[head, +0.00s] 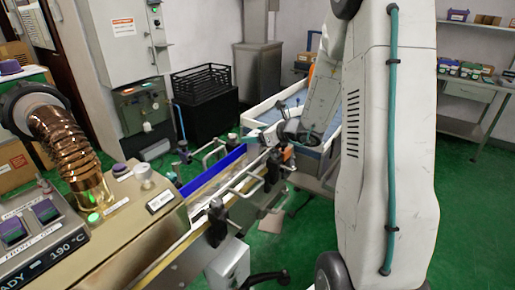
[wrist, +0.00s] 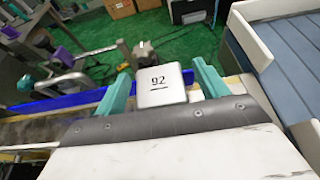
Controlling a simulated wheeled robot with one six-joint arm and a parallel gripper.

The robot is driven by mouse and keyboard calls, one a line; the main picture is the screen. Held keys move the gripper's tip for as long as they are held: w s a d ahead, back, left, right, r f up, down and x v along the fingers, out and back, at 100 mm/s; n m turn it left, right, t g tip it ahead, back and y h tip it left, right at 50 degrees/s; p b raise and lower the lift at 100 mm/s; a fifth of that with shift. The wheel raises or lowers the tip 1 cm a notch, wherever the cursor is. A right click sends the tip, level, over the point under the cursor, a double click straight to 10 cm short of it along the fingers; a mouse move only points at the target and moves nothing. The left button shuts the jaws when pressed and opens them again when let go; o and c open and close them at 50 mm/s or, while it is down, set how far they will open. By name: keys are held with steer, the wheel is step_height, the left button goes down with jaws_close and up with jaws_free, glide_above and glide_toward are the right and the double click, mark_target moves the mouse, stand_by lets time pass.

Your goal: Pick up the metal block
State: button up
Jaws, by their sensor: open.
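The metal block (wrist: 160,91) is a small pale silver block with "92" and a line under it on its top face. It sits between the two teal fingers of my gripper (wrist: 160,70) in the wrist view. The fingers are open, one on the block's left and one on its right. Whether either touches cannot be told. In the head view my gripper (head: 265,134) is small, over the far end of the conveyor line, and I cannot make out the block there.
The conveyor line (head: 180,255) carries rails and black clamps, with a blue strip (head: 216,168) beside it. A white-walled tray with a blue-grey floor (wrist: 293,50) lies right of my gripper. A machine with a copper hose (head: 70,150) stands left. Green floor shows around.

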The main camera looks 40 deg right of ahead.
jaws_close()
